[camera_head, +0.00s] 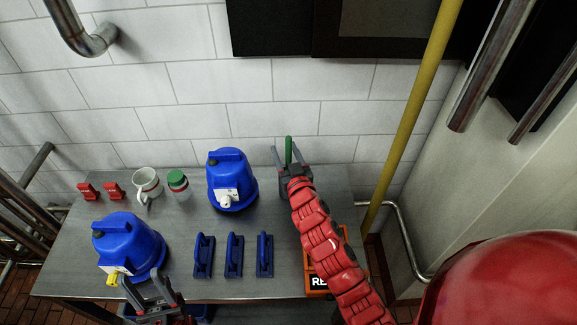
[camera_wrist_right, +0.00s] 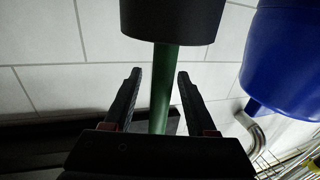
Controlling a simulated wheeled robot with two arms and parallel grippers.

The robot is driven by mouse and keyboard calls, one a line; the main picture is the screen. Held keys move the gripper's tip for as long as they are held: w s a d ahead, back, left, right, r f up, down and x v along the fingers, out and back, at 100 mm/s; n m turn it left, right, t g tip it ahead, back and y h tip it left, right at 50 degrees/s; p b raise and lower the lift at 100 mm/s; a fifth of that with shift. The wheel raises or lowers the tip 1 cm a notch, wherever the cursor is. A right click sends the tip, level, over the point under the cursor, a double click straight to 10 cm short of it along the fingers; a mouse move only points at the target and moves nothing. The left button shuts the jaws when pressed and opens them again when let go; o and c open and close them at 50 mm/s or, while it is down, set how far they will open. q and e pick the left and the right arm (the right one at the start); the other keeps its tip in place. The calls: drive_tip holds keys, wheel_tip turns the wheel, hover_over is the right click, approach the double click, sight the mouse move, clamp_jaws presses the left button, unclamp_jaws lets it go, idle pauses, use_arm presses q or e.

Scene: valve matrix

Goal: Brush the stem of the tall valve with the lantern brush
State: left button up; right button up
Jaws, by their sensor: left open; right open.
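A green upright rod (camera_head: 289,150) stands at the back of the table, with a dark cylinder (camera_wrist_right: 172,18) at one end in the right wrist view. My right gripper (camera_head: 289,166) is open, its fingers on either side of the rod, which also shows between them in the right wrist view (camera_wrist_right: 162,90). I cannot tell if they touch it. My left gripper (camera_head: 150,283) is open and empty at the front of the left blue lantern-shaped body (camera_head: 127,242). I cannot tell for certain which thing is the tall valve or the brush.
On the grey table (camera_head: 190,235) stand a second blue body (camera_head: 230,178), a white mug (camera_head: 146,186), a green-lidded jar (camera_head: 178,186), two red pieces (camera_head: 88,191) and three blue handled blocks (camera_head: 234,256). An orange box (camera_head: 318,283) is partly hidden by my right arm. A tiled wall (camera_head: 180,120) is behind.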

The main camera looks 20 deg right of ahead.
clamp_jaws()
idle(0.4)
